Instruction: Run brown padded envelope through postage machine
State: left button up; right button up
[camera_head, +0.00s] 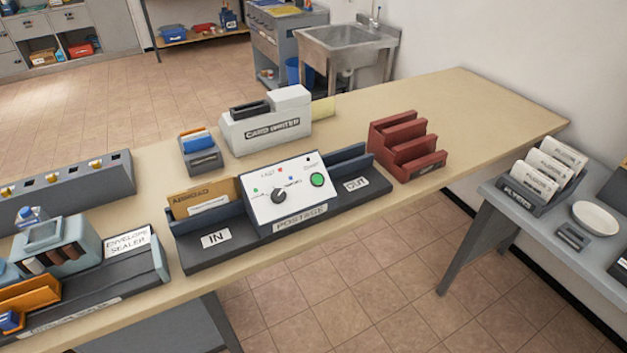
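The postage machine (288,192) stands near the front edge of the tan table. It has a white sloped control panel with a dark knob, small coloured lights and a green button (317,180). Its IN side (216,240) is on the left and its OUT side (356,185) on the right. A brown envelope (203,198) with a white label stands upright in the IN side's slot, against the machine's left end. The OUT side looks empty. Neither of my grippers is in view.
The envelope sealer (75,250) stands left on the tan table (440,98). Behind the machine are a card printer (265,125) and a small card holder (200,155). A red stepped rack (405,145) stands right. A grey side table with flyers (540,175) is beyond a floor gap.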

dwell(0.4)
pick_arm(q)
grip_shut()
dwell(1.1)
